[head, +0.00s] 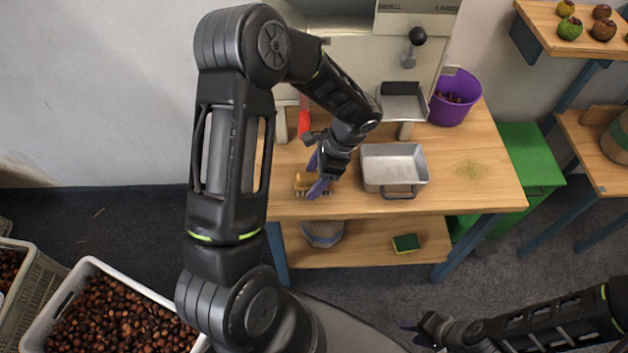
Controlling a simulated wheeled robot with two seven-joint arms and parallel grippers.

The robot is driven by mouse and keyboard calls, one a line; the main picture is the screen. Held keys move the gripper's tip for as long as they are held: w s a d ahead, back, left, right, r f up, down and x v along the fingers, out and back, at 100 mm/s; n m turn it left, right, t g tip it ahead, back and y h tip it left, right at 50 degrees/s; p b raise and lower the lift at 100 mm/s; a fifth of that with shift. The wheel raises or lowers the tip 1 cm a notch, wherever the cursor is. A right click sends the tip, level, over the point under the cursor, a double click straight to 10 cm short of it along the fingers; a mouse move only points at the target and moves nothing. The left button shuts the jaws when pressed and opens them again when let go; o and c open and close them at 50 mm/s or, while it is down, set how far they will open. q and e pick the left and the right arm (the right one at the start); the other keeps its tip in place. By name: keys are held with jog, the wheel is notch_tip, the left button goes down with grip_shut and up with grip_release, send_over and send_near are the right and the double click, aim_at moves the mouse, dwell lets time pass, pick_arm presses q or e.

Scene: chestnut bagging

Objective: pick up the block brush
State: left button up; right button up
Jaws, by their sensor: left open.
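The block brush (300,183) lies on the wooden table near its front left edge, with a tan block body and dark bristles. My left gripper (314,174) reaches down over it, its purple fingers open around or beside the brush. I cannot tell whether the fingers touch it, as they hide part of the brush. My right gripper (421,331) is low at the bottom right, away from the table, and its fingers are mostly hidden.
A metal tray (394,191) sits right of the brush, below a machine chute (402,88). A purple bucket (457,97) stands at the table's back right. A sponge (405,243) lies on the lower shelf. A chestnut crate (88,262) is at lower left.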

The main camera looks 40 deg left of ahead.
pick_arm(q)
jog(key=shift+c, duration=0.6)
grip_shut()
dwell(0.4)
